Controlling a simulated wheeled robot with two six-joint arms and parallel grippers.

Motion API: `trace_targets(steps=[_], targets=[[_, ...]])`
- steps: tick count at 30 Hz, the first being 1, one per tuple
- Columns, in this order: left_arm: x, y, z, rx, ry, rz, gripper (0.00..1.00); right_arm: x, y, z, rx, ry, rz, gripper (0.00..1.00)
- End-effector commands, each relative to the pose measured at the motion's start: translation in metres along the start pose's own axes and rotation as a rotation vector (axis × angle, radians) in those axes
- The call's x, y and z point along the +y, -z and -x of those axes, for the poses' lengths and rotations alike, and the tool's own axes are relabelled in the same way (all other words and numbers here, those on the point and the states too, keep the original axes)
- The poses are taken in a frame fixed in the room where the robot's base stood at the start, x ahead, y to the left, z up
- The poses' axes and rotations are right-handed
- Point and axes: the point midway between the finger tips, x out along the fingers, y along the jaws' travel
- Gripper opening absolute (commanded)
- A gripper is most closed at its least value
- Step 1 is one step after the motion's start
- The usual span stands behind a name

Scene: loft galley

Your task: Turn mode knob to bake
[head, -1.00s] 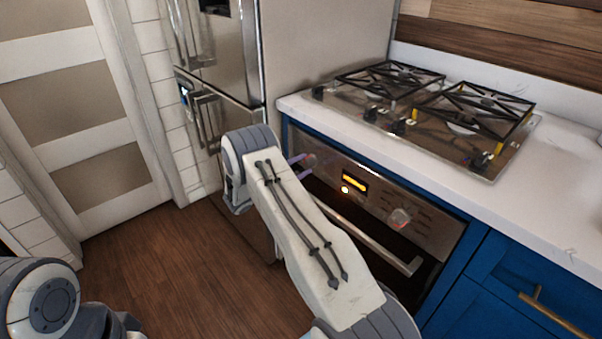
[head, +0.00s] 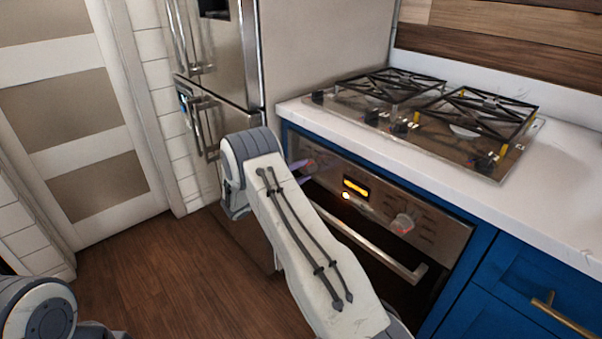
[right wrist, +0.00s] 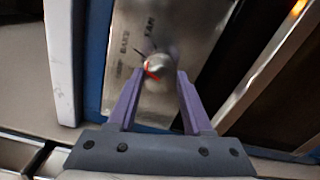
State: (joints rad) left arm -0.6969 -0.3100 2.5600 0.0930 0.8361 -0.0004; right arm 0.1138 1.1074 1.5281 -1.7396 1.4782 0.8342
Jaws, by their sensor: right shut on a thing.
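The mode knob (right wrist: 157,67) is a round silver knob with a red mark on the oven's steel control panel. In the right wrist view the printed words FAN and BAKE show beside it, with another label lower left that I cannot read. The red mark is on the knob's left side; I cannot tell exactly which label it points to. My right gripper (right wrist: 161,75) is shut on the knob, with one purple finger on each side. In the head view the knob (head: 310,166) shows at the panel's left end, by my right gripper (head: 299,171). My left gripper is out of view.
The oven handle (head: 370,242) runs below. A white counter with a gas cooktop (head: 440,115) is above. A steel fridge (head: 218,55) stands left; the wooden floor is clear.

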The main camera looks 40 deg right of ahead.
Motion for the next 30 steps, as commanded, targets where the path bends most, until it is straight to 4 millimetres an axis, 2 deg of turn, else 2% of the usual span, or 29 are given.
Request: trace_targets(steps=[3, 4, 5, 6, 17, 20, 30], targets=[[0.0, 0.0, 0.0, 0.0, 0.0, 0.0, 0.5, -0.001, 0.0, 0.0, 0.0, 0.002, 0.003, 0.0], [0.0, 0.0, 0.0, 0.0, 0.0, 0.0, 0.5, -0.001, 0.0, 0.0, 0.0, 0.002, 0.003, 0.62], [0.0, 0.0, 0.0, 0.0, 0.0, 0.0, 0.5, -0.001, 0.0, 0.0, 0.0, 0.002, 0.003, 0.73], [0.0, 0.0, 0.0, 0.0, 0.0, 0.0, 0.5, -0.001, 0.0, 0.0, 0.0, 0.002, 0.003, 0.8], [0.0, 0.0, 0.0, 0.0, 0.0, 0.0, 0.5, 0.0, 0.0, 0.004, 0.001, 0.0, 0.002, 0.8], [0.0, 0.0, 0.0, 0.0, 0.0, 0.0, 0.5, 0.0, 0.001, 0.016, 0.003, 0.0, 0.002, 0.8], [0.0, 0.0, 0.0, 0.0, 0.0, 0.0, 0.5, 0.0, 0.001, 0.082, 0.004, -0.001, 0.001, 0.8]])
